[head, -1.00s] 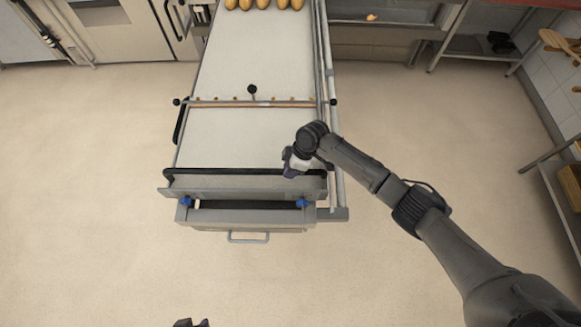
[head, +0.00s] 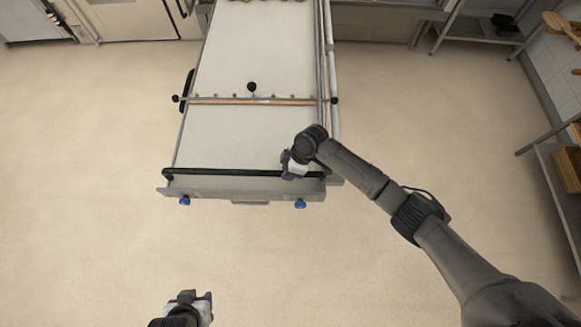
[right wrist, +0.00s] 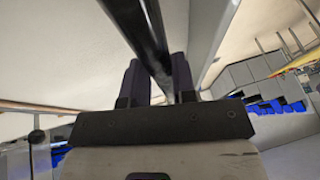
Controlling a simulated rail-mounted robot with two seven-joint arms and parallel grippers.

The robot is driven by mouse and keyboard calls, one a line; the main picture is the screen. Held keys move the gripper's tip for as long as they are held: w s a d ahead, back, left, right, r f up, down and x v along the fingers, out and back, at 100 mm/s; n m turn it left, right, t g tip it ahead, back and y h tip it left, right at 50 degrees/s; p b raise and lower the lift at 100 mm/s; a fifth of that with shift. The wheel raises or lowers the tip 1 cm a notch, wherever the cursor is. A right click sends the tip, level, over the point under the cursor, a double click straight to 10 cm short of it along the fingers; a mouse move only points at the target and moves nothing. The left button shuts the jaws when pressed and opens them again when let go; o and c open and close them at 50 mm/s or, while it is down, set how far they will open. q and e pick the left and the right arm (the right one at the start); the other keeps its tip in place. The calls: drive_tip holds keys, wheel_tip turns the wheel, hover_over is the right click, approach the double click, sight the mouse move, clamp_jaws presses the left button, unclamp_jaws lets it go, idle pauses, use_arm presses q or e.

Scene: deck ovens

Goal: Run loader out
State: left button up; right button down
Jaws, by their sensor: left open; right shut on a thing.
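The loader (head: 228,140) is a long pale belt on a metal frame, running from the top of the head view toward me. A black handle bar (head: 220,172) crosses its near end, above two blue knobs. My right gripper (head: 292,165) is at the right end of this bar. In the right wrist view, my right gripper (right wrist: 156,80) has its fingers on both sides of the black bar (right wrist: 140,30), shut on it. My left gripper (head: 192,302) is open and empty at the bottom of the head view, low and apart from the loader.
A crossbar with a black knob (head: 252,87) spans the belt. Loaves are barely visible at the top edge. Metal shelving (head: 475,37) stands at the upper right, and another rack (head: 555,165) at the right edge. The floor (head: 90,170) beside the loader is clear.

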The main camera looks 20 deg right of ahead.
drive_tip(key=shift+s+a+r, duration=0.1)
drive_tip(key=shift+a, duration=0.1)
drive_tip(key=c, duration=1.3)
unclamp_jaws()
drive_tip(key=o, duration=0.4)
drive_tip(key=shift+s, duration=0.15)
drive_tip(key=shift+d, duration=0.15)
drive_tip(key=shift+d+r, duration=0.1)
drive_tip(key=shift+r, duration=0.15)
drive_tip(key=shift+b+v, duration=1.2)
drive_tip(key=shift+v, duration=5.3)
